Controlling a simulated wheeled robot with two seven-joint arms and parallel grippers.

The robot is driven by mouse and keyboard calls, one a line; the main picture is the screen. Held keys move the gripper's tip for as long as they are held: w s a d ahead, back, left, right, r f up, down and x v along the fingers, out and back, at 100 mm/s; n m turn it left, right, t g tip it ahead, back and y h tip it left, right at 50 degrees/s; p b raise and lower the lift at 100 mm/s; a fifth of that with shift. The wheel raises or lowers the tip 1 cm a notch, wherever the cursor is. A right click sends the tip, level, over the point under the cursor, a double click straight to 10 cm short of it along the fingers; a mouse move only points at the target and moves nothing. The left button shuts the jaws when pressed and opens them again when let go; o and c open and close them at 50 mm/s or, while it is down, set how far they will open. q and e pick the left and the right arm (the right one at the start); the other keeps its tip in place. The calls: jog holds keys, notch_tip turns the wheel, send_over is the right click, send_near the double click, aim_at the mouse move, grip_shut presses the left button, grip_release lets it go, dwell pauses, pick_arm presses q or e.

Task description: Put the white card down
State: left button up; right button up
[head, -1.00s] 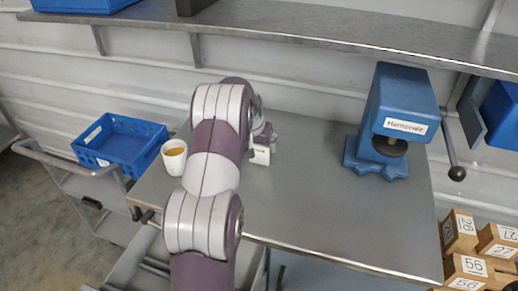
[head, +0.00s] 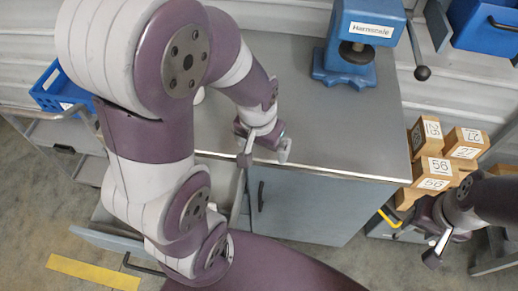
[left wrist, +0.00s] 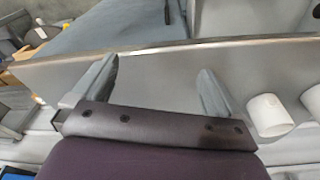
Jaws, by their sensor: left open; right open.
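I cannot make out a white card in either current view. My left gripper (head: 265,150) is above the front edge of the grey worktop (head: 330,125), with its jaws apart. In the left wrist view the two fingers stand wide apart, with only bare grey surface between the fingertips (left wrist: 158,68). A white cylinder, probably the cup (left wrist: 270,116), lies beside the fingers there. My right gripper (head: 440,245) is open and empty at the lower right, in front of the wooden blocks.
A blue crate (head: 60,92) is at the left, partly behind my arm. The middle of the worktop is clear.

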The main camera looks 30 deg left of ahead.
pick_arm(q)
jog(key=w+a+r+n+t+y+p, duration=0.1)
jog(key=w+a+r+n+p, duration=0.2)
jog(key=w+a, duration=0.85)
jog(key=w+a+r+n+t+p, duration=0.1)
jog(key=w+a+r+t+p, duration=0.15)
jog(key=w+a+p, duration=0.8)
jog(key=shift+m+g, duration=0.3)
jog(key=shift+g, duration=0.05)
jog(key=a+f, duration=0.1)
jog(key=f, duration=0.2)
jog(key=w+a+f+b, duration=0.1)
jog(key=f, duration=0.2)
jog(key=w+a+f+b, duration=0.1)
jog(key=f, duration=0.3)
jog(key=shift+a+f, duration=0.1)
jog(key=shift+w+a+f, duration=0.1)
jog(key=shift+w+f, duration=0.1)
jog(key=shift+f, duration=0.25)
jog(key=shift+s+r, duration=0.1)
jog(key=c, duration=1)
jog(key=shift+c, duration=0.6)
